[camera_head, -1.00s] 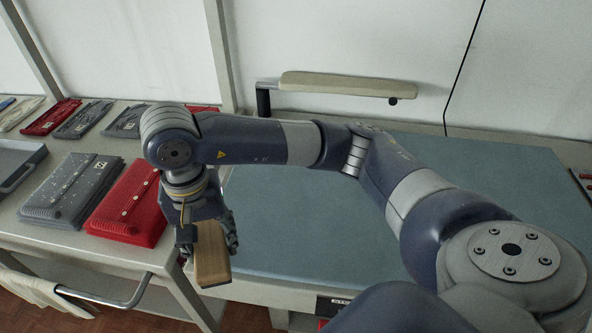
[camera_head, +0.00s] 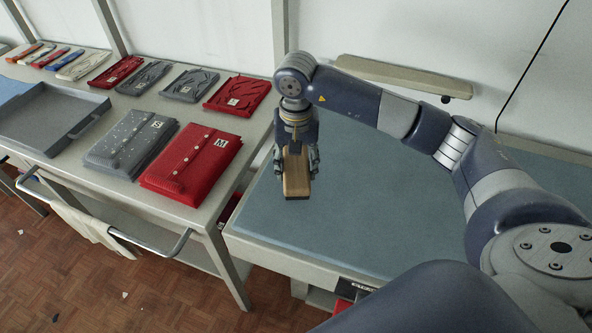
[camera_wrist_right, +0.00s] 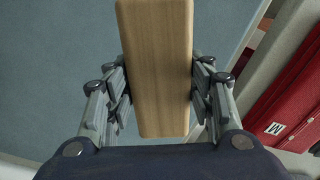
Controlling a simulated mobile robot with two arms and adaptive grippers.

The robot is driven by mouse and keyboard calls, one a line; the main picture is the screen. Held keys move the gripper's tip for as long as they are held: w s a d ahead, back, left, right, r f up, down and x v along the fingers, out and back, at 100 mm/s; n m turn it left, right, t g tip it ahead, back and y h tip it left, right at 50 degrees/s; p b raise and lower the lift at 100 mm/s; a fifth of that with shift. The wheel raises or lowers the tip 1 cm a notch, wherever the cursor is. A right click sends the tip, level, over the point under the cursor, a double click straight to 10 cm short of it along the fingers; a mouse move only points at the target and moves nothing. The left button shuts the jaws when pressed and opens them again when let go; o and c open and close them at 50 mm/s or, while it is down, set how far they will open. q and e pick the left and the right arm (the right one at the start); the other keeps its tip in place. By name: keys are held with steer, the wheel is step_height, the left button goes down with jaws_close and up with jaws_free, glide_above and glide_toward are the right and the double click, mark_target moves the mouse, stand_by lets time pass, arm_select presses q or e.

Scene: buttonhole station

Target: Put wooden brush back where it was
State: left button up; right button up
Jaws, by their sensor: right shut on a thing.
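The wooden brush (camera_head: 296,172) is a tan block, held in my right gripper (camera_head: 297,160). In the right wrist view the brush (camera_wrist_right: 158,70) shows its smooth wooden face, with the fingers of the right gripper (camera_wrist_right: 158,92) shut on its two sides. The brush is over the left part of the blue-grey padded table (camera_head: 380,205); the head view does not show clearly how high above it. The underside of the brush is hidden. My left gripper is in neither view.
Left of the padded table stands a side table (camera_head: 195,208) with a red folded cardigan (camera_head: 190,160), a grey one (camera_head: 130,143), smaller folded knits and a grey tray (camera_head: 50,120). A padded arm (camera_head: 400,75) is mounted at the back. The padded surface is mostly clear.

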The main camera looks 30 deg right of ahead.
mark_target(296, 175)
step_height(296, 175, down, 3)
steer(key=shift+r+p, duration=0.1)
steer(key=shift+p, duration=0.45)
steer(key=shift+f+b, duration=0.35)
steer(key=shift+f, duration=0.05)
steer(key=o, duration=0.9)
steer(key=shift+o, duration=0.2)
steer(key=shift+r, duration=0.15)
steer(key=shift+r, duration=0.25)
step_height(296, 175, up, 10)
steer(key=shift+r+b, duration=0.25)
steer(key=shift+b, duration=0.9)
steer(key=shift+r, duration=0.6)
